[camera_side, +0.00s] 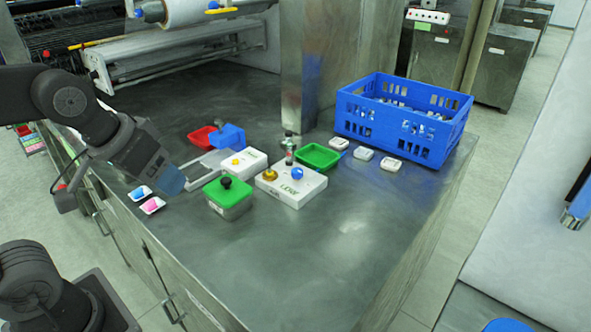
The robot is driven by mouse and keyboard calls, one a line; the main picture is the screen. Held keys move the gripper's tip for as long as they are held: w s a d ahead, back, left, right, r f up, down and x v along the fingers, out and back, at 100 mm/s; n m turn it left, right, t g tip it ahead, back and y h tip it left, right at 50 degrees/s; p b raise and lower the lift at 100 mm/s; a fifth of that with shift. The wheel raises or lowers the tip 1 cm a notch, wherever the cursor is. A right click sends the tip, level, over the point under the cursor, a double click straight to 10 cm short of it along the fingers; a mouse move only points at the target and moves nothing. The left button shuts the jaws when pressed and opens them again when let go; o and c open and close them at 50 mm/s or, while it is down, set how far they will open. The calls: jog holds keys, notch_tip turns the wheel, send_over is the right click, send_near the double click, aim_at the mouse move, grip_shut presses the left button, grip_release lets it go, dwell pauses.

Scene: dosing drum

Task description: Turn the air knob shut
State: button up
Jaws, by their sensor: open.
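A white box (291,186) stands on the grey metal table with a brass-yellow knob (269,174) on its left and a blue knob (297,173) on its right. The dark lettering on its front is too small to read, so I cannot tell which knob is the air knob. Neither knob's turn position is clear.
A green-lidded tin (228,196) with a black knob stands just left of the box. A smaller white box (243,161), a dark bottle (289,150) and a green tray (317,156) are behind. A blue crate (403,116) stands farther back right. The table's front right is clear.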

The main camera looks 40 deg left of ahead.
jog(key=w+r+n, duration=0.2)
jog(key=w+n, duration=0.5)
jog(key=w, duration=0.3)
jog(key=n+g+h, duration=0.2)
jog(key=n+h, duration=0.1)
jog(key=n, duration=1.5)
send_over(296, 171)
jog(key=s+a, duration=0.4)
notch_tip(296, 171, down, 11)
jog(key=x, duration=1.3)
jog(key=shift+d+f, duration=0.1)
jog(key=shift+f, duration=0.05)
